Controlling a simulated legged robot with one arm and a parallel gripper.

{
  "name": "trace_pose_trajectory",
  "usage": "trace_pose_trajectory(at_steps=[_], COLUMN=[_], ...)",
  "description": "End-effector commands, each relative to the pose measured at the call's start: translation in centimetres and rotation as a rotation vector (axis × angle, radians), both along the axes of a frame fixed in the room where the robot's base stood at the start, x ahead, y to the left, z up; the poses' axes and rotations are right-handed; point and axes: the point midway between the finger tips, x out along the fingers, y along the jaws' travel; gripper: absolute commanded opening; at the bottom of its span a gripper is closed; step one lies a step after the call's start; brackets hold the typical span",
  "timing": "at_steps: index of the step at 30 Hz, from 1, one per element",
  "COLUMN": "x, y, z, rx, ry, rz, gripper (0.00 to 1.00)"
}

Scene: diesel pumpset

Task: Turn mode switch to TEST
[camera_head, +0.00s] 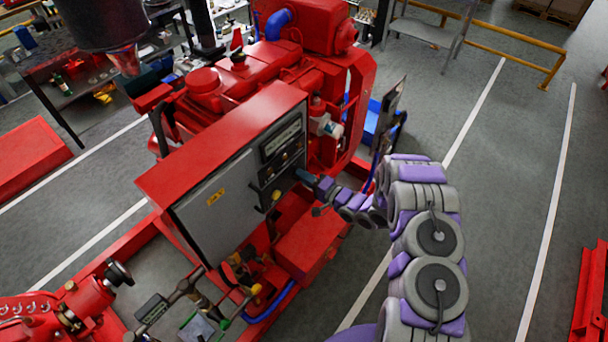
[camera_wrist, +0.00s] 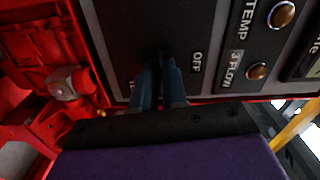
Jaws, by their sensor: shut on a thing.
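The red control cabinet (camera_head: 222,135) has a dark control panel (camera_head: 283,147) on its right part. My gripper (camera_head: 303,175) is at the lower right of that panel, with my arm reaching in from the right. In the wrist view, the two blue-grey fingers of my gripper (camera_wrist: 160,78) are close together against the dark panel (camera_wrist: 120,35). They are shut on the mode switch, which is dark and mostly hidden between the fingertips. An OFF label (camera_wrist: 196,62) is readable just right of the fingers. Another label left of the fingers is mostly covered. Where the switch points cannot be told.
The red engine (camera_head: 255,65) stands behind the cabinet. Pipes and valves (camera_head: 185,295) lie below. The grey floor (camera_head: 510,130) at right is clear.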

Motion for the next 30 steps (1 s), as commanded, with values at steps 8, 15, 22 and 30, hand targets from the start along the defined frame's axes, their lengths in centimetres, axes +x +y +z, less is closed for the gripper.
trace_pose_trajectory(at_steps=[8, 15, 22, 30], x=[0.32, 0.33, 0.31, 0.24], y=[-0.3, -0.31, -0.33, -0.25], z=[0.07, 0.01, -0.02, -0.05], rx=[0.065, 0.083, 0.084, 0.084], ry=[0.086, 0.111, 0.113, 0.114], rz=[-0.01, -0.011, -0.011, -0.008], gripper=[0.0, 0.0, 0.0, 0.27])
